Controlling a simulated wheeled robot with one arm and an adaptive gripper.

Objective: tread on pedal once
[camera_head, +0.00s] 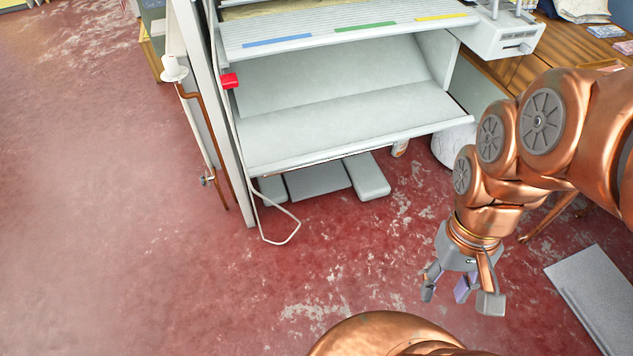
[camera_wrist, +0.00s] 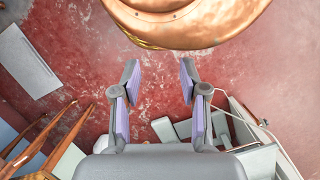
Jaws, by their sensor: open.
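The pedal looks to be the flat grey plate (camera_head: 318,181) low on the floor under the front of the white rotary ironer (camera_head: 350,125). It lies between two lighter grey foot blocks, and its rear is hidden under the machine. In the wrist view the pedal (camera_wrist: 183,129) shows small beyond my right finger, partly hidden by the gripper. My gripper (camera_head: 460,290) is open and empty, pointing down over the red floor. It is to the right of the pedal and nearer the camera, clearly apart from it.
A white cord (camera_head: 282,240) loops on the floor left of the pedal. A red block (camera_head: 230,81) sits on the ironer's left post. A grey slab (camera_head: 597,297) lies on the floor at right. A wooden table (camera_head: 545,65) stands behind my arm. Floor before the pedal is clear.

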